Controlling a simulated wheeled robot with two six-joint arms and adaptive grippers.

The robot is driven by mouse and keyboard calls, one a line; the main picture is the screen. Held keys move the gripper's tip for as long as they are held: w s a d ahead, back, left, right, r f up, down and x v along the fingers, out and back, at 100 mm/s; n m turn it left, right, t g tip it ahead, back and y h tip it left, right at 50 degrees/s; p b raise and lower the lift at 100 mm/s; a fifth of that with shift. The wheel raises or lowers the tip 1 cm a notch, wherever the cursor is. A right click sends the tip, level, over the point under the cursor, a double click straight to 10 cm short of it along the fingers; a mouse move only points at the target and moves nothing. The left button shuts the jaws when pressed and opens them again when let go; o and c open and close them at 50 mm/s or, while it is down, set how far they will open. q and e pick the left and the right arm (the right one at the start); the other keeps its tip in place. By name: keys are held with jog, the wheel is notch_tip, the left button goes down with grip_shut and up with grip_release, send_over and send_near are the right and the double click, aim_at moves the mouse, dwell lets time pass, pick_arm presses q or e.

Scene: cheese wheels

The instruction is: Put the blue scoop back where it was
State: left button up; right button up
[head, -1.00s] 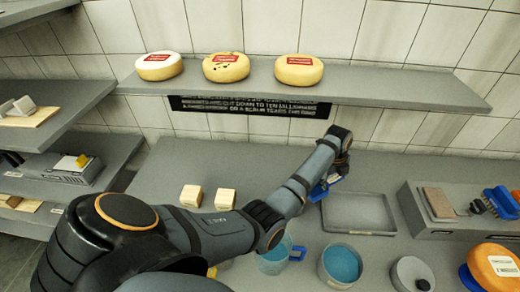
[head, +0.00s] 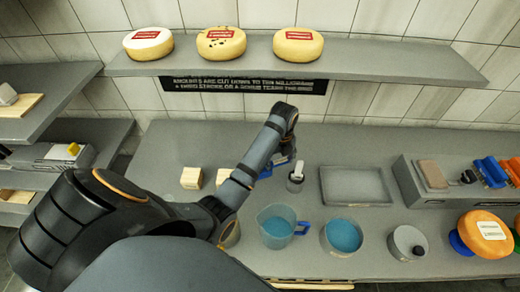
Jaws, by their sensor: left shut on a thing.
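My left arm reaches in from the left over the counter, and its wrist bends down at the far end. My left gripper (head: 283,158) is mostly hidden behind its own arm. It is shut on the blue scoop (head: 266,171), of which only a small blue part shows beside the forearm. I cannot tell whether the scoop touches the counter. A small grey holder (head: 295,184) with a pale upright piece stands just right of the gripper. My right gripper is out of view.
A grey tray (head: 355,199) lies to the right. Two pale blocks (head: 191,178) stand left. A shelf (head: 390,65) with three cheese wheels overhangs the back.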

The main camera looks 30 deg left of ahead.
pick_arm(q)
jog(key=shift+a+f, duration=0.1)
jog(key=shift+a, duration=0.1)
jog(key=f, duration=0.2)
jog(key=f+p, duration=0.1)
jog(key=f, duration=0.1)
jog(key=w+f, duration=0.1)
jog(key=f, duration=0.1)
jog(key=shift+a, duration=0.2)
jog(key=shift+d+f, duration=0.1)
jog(key=shift+f, duration=0.05)
jog(key=shift+s+f+p, duration=0.2)
jog(key=shift+f+p, duration=0.25)
jog(key=shift+f, duration=0.15)
notch_tip(320, 180, down, 3)
jog(key=shift+w+r, duration=0.15)
jog(key=shift+r, duration=0.05)
jog(key=shift+f, duration=0.25)
jog(key=o, duration=1.2)
jog(key=shift+f, duration=0.1)
jog(key=shift+c, duration=0.2)
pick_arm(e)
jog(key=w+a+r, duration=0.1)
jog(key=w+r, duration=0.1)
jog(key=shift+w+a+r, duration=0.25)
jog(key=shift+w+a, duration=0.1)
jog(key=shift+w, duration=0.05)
